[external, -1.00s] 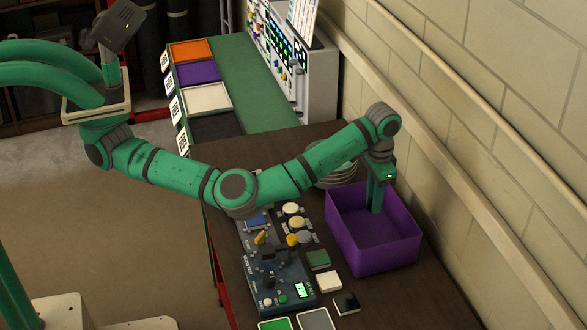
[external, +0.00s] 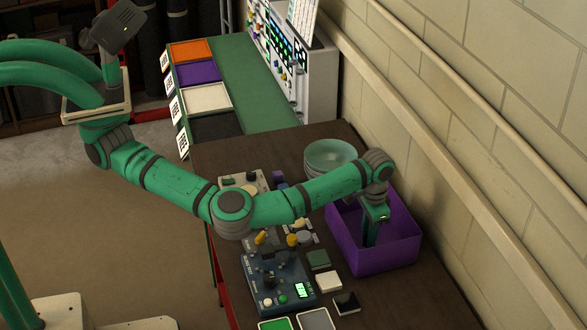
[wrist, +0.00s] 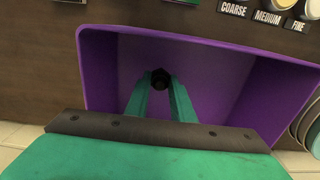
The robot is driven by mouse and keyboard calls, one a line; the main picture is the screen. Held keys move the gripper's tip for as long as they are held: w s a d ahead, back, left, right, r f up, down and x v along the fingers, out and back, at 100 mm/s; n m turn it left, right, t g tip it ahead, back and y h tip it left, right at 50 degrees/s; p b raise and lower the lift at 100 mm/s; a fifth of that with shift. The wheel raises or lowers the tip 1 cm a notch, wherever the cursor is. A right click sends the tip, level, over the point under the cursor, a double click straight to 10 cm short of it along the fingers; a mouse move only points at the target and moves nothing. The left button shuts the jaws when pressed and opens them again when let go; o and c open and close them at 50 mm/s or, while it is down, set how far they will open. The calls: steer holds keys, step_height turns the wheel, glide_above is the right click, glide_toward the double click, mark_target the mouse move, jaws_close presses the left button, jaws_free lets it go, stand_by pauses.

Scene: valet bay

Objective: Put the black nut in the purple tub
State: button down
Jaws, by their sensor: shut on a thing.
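The purple tub (external: 400,257) stands on the dark bench close to the wall. My gripper (external: 370,240) points down inside the tub, its fingers below the rim. In the wrist view the tub (wrist: 98,70) surrounds my gripper (wrist: 160,84), whose green fingers are shut on the black nut (wrist: 160,78) at their tips. The nut is hidden in the external view. I cannot tell whether it touches the tub floor.
A stack of glass plates (external: 330,155) stands behind the tub. A control box with a lit display (external: 280,283), knobs and small blocks lie left of the tub. The wall is close on the right.

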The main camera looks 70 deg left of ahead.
steer(key=shift+f, duration=1.65)
steer(key=shift+f, duration=0.1)
steer(key=c, duration=1.5)
jaws_free()
steer(key=shift+c, duration=0.2)
step_height(320, 180, up, 12)
steer(key=shift+r, duration=0.15)
